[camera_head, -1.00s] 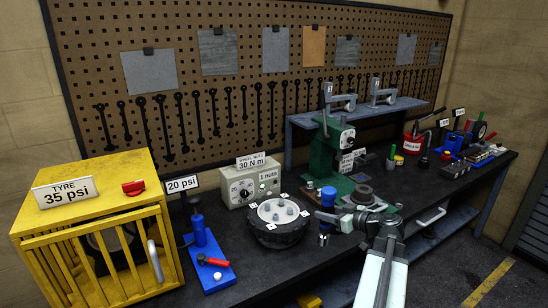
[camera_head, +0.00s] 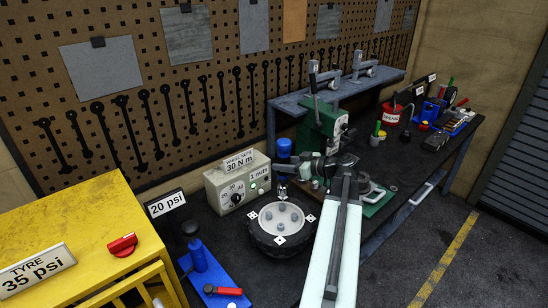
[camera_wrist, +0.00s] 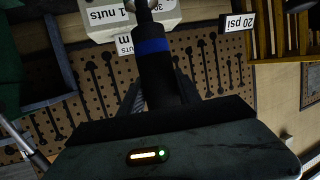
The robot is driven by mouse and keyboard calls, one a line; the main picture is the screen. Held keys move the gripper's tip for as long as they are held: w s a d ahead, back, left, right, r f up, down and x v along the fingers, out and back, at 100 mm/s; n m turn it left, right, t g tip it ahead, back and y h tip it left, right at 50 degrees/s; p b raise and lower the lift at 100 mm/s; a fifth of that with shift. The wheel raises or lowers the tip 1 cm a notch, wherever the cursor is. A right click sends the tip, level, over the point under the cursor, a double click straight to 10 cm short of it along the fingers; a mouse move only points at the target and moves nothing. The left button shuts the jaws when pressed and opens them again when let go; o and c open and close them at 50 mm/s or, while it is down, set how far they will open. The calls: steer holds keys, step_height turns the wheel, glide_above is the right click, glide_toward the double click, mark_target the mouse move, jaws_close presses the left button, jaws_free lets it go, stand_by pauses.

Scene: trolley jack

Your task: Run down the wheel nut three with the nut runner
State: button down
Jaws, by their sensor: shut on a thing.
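My gripper (camera_head: 306,168) is shut on the nut runner (camera_head: 284,152), which has a blue top, a dark body and a shiny socket at its lower end. It hangs about upright over the back edge of the wheel (camera_head: 262,240). In the wrist view the nut runner (camera_wrist: 157,62) shows as a black cylinder with a blue band; its tip lies near the picture's top. The wheel lies flat, with a pale hub, several grey studs or nuts (camera_head: 281,207) and small white marked tags on its rim. I cannot tell which is nut three, nor whether the socket touches anything.
The controller box (camera_head: 232,188) behind the wheel reads 30 N m and "1 nuts". A blue stand with a red handle (camera_head: 203,262) and the yellow tyre cage (camera_head: 85,225) stand left. A green press (camera_head: 318,125) stands close behind my gripper.

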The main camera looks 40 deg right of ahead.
mark_target(287, 183)
steer(key=shift+w, duration=0.15)
steer(key=shift+f, duration=0.15)
step_height(287, 183, down, 5)
steer(key=b, duration=0.5)
steer(key=shift+f+b, duration=0.2)
steer(key=shift+b, duration=0.2)
steer(key=shift+a+f+b, duration=0.1)
steer(key=shift+f+b, duration=1.35)
stand_by(2.0)
stand_by(0.7)
step_height(287, 183, up, 6)
steer(key=p, duration=0.6)
steer(key=shift+r, duration=0.1)
steer(key=shift+s, duration=0.2)
